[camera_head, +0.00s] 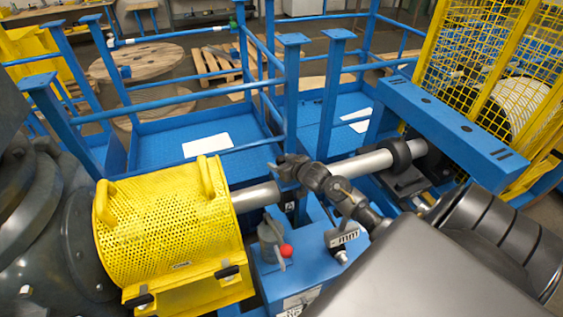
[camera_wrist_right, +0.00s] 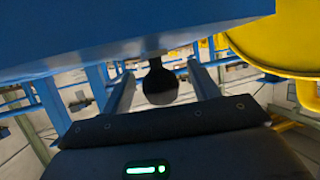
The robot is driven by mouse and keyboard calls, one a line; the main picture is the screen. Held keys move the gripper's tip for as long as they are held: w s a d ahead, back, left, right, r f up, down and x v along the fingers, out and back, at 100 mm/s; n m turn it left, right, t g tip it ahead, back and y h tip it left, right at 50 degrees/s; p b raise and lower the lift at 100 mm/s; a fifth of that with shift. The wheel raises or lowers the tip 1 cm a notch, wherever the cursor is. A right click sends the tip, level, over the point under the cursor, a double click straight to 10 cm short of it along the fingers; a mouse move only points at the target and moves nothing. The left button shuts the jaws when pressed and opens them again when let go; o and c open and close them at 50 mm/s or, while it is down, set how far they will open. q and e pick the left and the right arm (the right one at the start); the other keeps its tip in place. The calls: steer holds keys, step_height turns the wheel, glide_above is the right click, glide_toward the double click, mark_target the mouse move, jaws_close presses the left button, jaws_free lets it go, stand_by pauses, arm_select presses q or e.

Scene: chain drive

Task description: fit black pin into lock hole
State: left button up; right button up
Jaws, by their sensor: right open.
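In the right wrist view, a dark round-ended piece (camera_wrist_right: 160,84) hangs below a blue beam; it may be the black pin, but I cannot tell for sure. My right gripper (camera_wrist_right: 162,68) is open, with one finger on each side of that piece. I see no contact between the fingers and it. In the head view my grey right arm and hand (camera_head: 410,270) cover the lower right, and the fingertips are hidden. I cannot make out the lock hole.
A yellow perforated guard (camera_head: 165,225) stands left of a dark shaft joint (camera_head: 325,182). A red-knobbed lever (camera_head: 286,250) sits on the blue frame below it. Blue rails (camera_head: 150,107) and a yellow mesh cage (camera_head: 480,60) stand behind.

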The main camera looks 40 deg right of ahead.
steer(key=shift+s, duration=0.1)
steer(key=shift+s, duration=0.3)
steer(key=b+v, duration=0.1)
steer(key=v, duration=0.9)
steer(key=shift+r+b, duration=0.15)
steer(key=shift+b, duration=0.2)
steer(key=shift+d, duration=0.1)
